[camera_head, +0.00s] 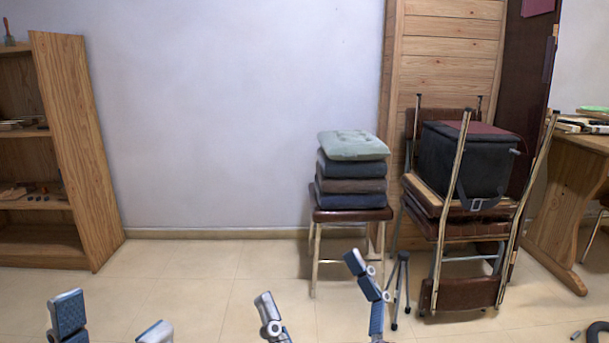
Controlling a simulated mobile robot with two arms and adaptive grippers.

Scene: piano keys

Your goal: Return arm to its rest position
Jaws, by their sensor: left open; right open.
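My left gripper (111,312) is at the bottom left of the head view, with its two blue-padded fingers spread apart and nothing between them. My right gripper (309,281) is at the bottom centre, also open and empty, its fingers wide apart. Only the fingers of both show; my arms are below the picture edge. No piano keys are in view.
A wooden shelf (80,150) stands at the left. A stool (350,214) bears stacked cushions (352,160). Right of it are stacked folding chairs (460,290) with a black box-shaped bag (465,160), then a wooden desk (565,210). The tiled floor (210,270) between shelf and stool is clear.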

